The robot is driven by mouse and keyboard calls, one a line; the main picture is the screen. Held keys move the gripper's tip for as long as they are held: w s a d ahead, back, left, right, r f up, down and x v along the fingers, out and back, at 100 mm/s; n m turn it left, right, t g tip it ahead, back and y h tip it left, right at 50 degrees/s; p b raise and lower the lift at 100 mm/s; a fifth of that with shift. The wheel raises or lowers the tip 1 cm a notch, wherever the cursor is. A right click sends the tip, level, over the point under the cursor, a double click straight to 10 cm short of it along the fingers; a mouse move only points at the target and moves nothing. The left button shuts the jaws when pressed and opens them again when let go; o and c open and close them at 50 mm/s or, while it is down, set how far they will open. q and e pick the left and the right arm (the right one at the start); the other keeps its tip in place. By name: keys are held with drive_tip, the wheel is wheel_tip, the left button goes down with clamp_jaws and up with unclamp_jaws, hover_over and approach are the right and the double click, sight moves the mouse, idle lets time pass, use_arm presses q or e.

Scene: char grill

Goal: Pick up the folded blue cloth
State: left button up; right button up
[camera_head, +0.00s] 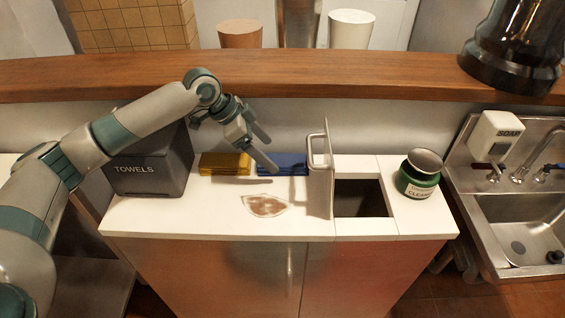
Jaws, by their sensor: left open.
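The folded blue cloth (290,165) lies flat on the white counter near the back wall, left of the upright panel with a handle. My left gripper (262,150) reaches in from the left with its fingers apart and nothing between them. Its fingers are over the left end of the blue cloth and hide a little of it. I cannot tell whether a finger touches the cloth. My right gripper is out of view.
A folded yellow cloth (224,163) lies left of the blue one. A dark towels box (145,178) stands farther left. A brown stain (265,205) marks the counter in front. An upright panel (329,170), an open bin hole (360,198) and a green cleaner jar (418,178) are on the right.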

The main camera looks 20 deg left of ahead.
sight(280, 161)
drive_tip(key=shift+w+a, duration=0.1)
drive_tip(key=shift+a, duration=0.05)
use_arm(q)
drive_tip(key=shift+d+f, duration=0.1)
drive_tip(key=shift+d, duration=0.05)
drive_tip(key=shift+w+d+f+p, duration=0.1)
drive_tip(key=shift+d+f+p, duration=0.1)
drive_tip(key=shift+p, duration=0.2)
drive_tip(key=p+x, duration=0.1)
drive_tip(key=x, duration=0.2)
drive_tip(key=shift+d, duration=0.2)
drive_tip(key=shift+w+d+f+p, duration=0.15)
drive_tip(key=shift+d+f+p, duration=0.05)
drive_tip(key=shift+f+p, duration=0.1)
drive_tip(key=shift+f, duration=0.2)
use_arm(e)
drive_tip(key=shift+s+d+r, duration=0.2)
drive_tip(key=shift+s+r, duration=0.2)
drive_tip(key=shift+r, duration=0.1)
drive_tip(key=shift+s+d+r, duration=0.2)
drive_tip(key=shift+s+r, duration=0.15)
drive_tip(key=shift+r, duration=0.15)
use_arm(q)
drive_tip(key=c, duration=1.1)
